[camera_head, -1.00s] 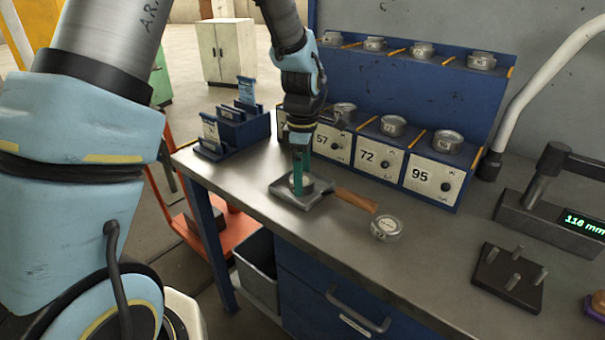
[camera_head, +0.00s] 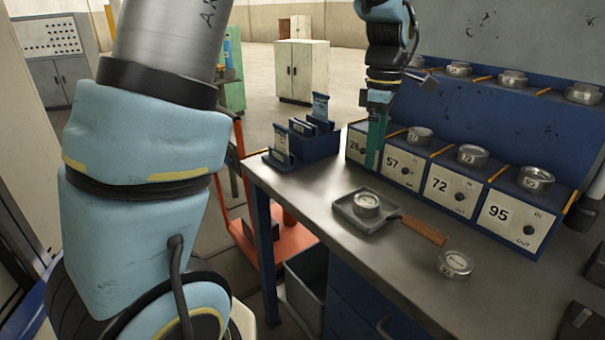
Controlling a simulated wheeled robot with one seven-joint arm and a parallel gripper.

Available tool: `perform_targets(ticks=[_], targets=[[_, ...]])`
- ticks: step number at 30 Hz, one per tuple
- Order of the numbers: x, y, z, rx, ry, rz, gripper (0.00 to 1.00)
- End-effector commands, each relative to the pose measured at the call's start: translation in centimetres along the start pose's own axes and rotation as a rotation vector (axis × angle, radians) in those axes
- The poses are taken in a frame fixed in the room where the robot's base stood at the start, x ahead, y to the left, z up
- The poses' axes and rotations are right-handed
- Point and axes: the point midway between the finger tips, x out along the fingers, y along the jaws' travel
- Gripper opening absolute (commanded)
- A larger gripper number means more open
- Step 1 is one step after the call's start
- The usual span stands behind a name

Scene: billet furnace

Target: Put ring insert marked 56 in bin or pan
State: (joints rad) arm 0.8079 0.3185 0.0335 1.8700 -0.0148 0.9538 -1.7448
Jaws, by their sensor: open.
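A small grey pan (camera_head: 345,214) with a wooden handle lies on the bench. A metal ring insert (camera_head: 367,208) with a pale face sits in it; its number is too small to read. Another ring insert (camera_head: 455,266) lies on the bench to the right of the handle, its marking also unclear. My gripper (camera_head: 375,158), with teal fingers, is open above the back of the bench, in front of the bins marked 26 and 57 (camera_head: 406,169). It is apart from the pan and appears empty.
Bins marked 72 (camera_head: 451,191) and 95 (camera_head: 513,222) carry rings on top, with a shelf of more rings above. A blue card holder (camera_head: 316,143) stands at the bench's left back. The bench front left of the pan is clear.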

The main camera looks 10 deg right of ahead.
Motion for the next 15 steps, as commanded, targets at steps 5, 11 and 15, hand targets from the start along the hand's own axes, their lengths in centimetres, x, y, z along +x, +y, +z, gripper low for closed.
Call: perform_targets(ticks=[5, 11, 15], targets=[[0.5, -0.7, -2.5, 0.06, -0.001, 0.008, 1.0], [2.5, -4.9, -11.2, 0.339, 0.008, 0.045, 1.0], [4.3, -9.8, -16.8, 0.588, 0.036, 0.07, 1.0]])
